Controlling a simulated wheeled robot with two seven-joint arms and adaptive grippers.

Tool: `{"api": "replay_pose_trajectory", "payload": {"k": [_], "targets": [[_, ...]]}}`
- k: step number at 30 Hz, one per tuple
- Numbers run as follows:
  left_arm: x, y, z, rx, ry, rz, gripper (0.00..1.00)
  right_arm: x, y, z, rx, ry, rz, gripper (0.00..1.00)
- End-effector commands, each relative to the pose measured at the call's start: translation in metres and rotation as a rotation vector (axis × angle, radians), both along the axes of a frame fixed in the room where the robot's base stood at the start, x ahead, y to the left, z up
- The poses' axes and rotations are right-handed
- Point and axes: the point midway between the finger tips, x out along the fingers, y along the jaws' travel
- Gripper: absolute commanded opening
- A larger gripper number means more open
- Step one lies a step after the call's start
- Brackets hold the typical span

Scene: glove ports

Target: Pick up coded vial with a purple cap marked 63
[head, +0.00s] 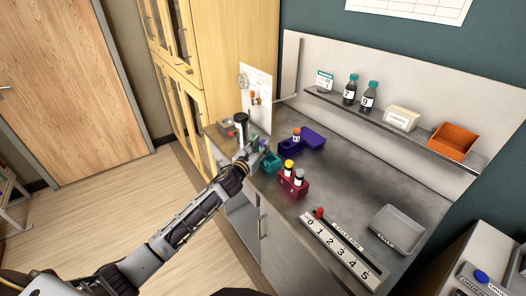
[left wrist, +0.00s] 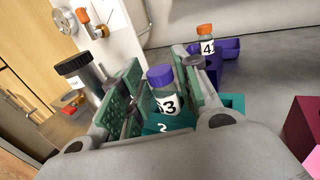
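The purple-capped vial (left wrist: 164,90) stands upright in a teal holder (left wrist: 165,122) marked 2 in the left wrist view. Its white label shows a 3, with the digit before it hard to read, consistent with 63. My left gripper (left wrist: 155,88) has its two green-padded fingers on either side of the vial. The fingers are apart, with a gap on the left side; the vial is closer to the right finger. In the head view my left gripper (head: 255,152) is beside the teal holder (head: 272,164) and hides the vial. My right gripper is not in view.
A dark-capped bottle (left wrist: 78,72) stands just left of my left gripper. An orange-capped vial (head: 296,135) is in a purple holder (head: 289,147) behind. A crimson rack (head: 293,188) holds two vials. A numbered strip (head: 340,250) and grey tray (head: 397,229) lie to the right.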

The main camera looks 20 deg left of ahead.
Motion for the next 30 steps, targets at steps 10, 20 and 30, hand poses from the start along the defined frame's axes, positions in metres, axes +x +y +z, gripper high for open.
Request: {"api": "replay_pose_trajectory", "payload": {"k": [10, 20, 30], "targets": [[0.022, -0.004, 0.0, 0.001, 0.0, 0.0, 0.32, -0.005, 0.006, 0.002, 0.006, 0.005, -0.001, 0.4], [0.022, -0.004, 0.0, 0.001, 0.0, 0.0, 0.32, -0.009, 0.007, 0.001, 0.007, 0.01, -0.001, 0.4], [0.022, -0.004, 0.0, 0.001, 0.0, 0.0, 0.1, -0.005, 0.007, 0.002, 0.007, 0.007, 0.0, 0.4]]}}
